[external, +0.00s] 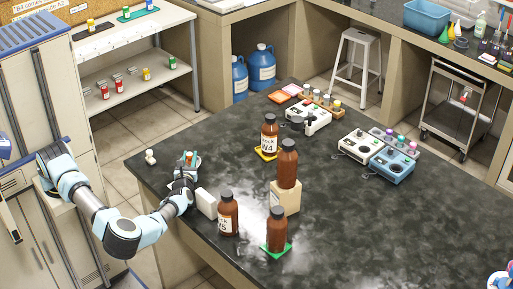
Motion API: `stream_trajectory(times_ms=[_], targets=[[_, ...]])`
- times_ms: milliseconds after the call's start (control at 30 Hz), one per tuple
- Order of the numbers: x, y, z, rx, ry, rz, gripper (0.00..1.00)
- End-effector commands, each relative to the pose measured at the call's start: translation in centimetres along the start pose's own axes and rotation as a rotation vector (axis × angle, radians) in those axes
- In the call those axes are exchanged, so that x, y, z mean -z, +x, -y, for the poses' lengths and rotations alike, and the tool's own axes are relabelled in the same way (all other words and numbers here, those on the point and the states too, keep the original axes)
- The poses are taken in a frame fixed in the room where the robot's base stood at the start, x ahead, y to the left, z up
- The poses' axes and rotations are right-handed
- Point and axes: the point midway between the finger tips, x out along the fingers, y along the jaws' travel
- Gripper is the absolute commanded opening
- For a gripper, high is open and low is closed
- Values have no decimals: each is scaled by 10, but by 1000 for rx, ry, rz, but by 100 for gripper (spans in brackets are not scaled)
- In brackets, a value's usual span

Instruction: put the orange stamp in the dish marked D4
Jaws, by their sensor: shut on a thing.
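My gripper (187,170) is at the left corner of the dark bench top. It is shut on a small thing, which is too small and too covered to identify. Small orange-red and teal parts (190,158) show right at the fingertips; I cannot tell whether they are the orange stamp, a holder or both. A small white knobbed object (150,157) stands apart to the left of my gripper. I cannot make out any dish marked D4.
A white block (206,203) and a brown bottle (228,217) stand close to my wrist. Other brown bottles stand on a yellow mat (262,155), a beige block (286,197) and a green mat (272,253). Instruments (365,147) stand farther back.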

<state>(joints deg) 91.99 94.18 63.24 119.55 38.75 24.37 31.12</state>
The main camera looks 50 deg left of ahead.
Motion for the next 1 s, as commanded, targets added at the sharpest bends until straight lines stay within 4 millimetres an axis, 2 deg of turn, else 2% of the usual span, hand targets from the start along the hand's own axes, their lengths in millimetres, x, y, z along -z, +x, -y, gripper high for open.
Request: stream_trajectory(times_ms=[67,100,333,600,733,1000], targets=[[3,0,0,0,0,0,0],[3,0,0,0,0,0,34],[2,0,0,0,0,0,60],[1,0,0,0,-1,0,62],[-8,0,0,-1,-2,1,62],[-1,-55,1,4,-3,-5,62]])
